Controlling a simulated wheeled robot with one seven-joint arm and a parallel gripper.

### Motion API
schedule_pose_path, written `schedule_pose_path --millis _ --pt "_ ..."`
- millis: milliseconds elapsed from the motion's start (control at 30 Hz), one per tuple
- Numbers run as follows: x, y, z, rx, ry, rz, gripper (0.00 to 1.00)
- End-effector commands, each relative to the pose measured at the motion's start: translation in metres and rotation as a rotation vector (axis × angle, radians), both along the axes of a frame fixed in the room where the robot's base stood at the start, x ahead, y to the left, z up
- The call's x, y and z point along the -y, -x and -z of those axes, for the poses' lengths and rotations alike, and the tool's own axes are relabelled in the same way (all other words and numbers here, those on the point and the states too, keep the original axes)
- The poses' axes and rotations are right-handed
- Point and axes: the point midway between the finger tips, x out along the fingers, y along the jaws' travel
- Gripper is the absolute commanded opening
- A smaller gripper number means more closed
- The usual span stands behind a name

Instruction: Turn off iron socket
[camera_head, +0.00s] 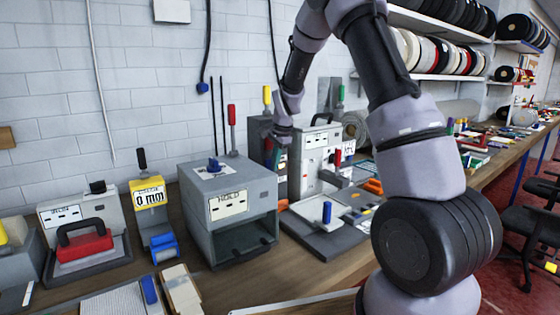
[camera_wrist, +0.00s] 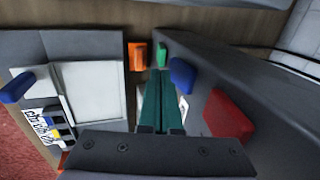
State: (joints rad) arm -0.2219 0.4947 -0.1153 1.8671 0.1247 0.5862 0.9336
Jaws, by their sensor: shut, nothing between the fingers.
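No socket can be singled out with certainty as the iron socket. My gripper (camera_wrist: 159,74) is shut and empty, with its teal fingers pressed together. In the wrist view its fingertips are close to a grey panel bearing a blue block (camera_wrist: 181,75), a red block (camera_wrist: 228,115) and a small green block (camera_wrist: 161,54). The tips are nearest the green and blue blocks; contact cannot be told. In the head view my wrist is beside a light grey box (camera_head: 309,170) on the bench. A red iron-like block with a black handle (camera_head: 84,242) sits far left.
A large grey box with a HOLD label (camera_head: 228,204) stands left of my wrist. Upright levers with red (camera_head: 232,115) and yellow (camera_head: 267,95) grips rise behind. A flat grey plate (camera_head: 318,236) lies in front, with orange pieces (camera_head: 373,186) beside it.

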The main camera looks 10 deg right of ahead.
Motion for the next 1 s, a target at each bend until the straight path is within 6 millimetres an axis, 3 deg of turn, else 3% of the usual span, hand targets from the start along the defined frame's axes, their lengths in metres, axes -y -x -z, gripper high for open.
schedule_pose_path --millis 567,700,1000 --pt "-0.006 -0.012 0.007 -0.002 0.0 -0.001 0.0" --pt "-0.004 -0.008 0.019 -0.005 0.001 0.0 0.0" --pt "-0.003 -0.005 0.022 -0.013 0.004 -0.002 0.0"
